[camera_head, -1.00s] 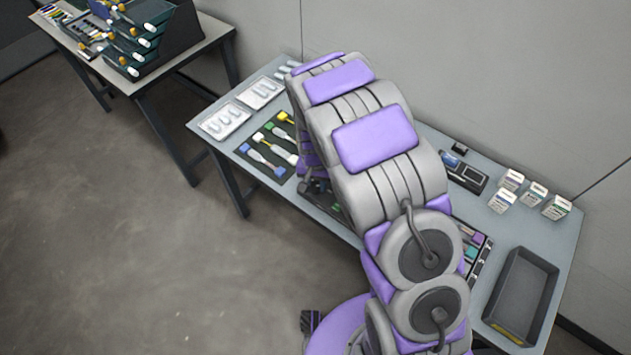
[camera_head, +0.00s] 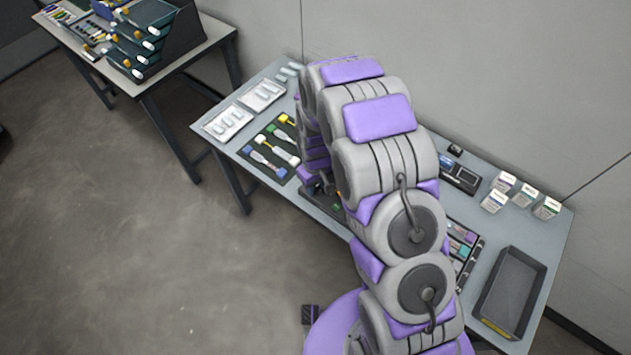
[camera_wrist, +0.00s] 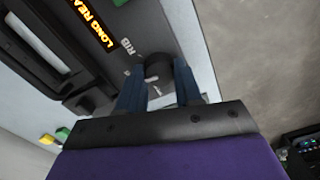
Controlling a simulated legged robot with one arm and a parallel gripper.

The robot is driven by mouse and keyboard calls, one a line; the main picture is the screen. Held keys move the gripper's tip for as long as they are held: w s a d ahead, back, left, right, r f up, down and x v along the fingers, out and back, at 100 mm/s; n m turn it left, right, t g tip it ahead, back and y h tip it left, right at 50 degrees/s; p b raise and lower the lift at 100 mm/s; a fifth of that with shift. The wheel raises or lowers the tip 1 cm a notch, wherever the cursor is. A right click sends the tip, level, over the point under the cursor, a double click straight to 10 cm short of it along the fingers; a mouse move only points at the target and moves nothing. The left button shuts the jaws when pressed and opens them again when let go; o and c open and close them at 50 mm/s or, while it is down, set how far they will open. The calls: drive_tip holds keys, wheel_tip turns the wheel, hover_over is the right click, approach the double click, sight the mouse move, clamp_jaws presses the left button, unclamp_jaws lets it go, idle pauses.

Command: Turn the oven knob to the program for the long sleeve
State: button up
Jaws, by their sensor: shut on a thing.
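In the wrist view, my gripper (camera_wrist: 160,80) has its two blue fingers on either side of the dark round oven knob (camera_wrist: 157,66) and is shut on it. A white label reading "RIB" is beside the knob, and a small light mark shows below it. The knob's pointer and the other program labels are not clear. In the head view, my arm hides the gripper, the knob and most of the oven.
A green button (camera_wrist: 120,3) is on the panel above the knob. In the head view, the table (camera_head: 225,135) holds a mat with colored connectors, white trays (camera_head: 228,123), several small boxes (camera_head: 523,195) and a dark grey bin (camera_head: 512,290). A second table stands at the upper left.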

sight(315, 186)
drive_tip(key=shift+r+n, duration=0.1)
drive_tip(key=shift+n, duration=0.5)
drive_tip(key=shift+w, duration=0.1)
drive_tip(key=o, duration=1)
drive_tip(key=shift+o, duration=0.2)
wheel_tip(315, 186, up, 17)
drive_tip(key=p, duration=0.2)
drive_tip(key=shift+p, duration=0.35)
drive_tip(key=shift+a, duration=0.1)
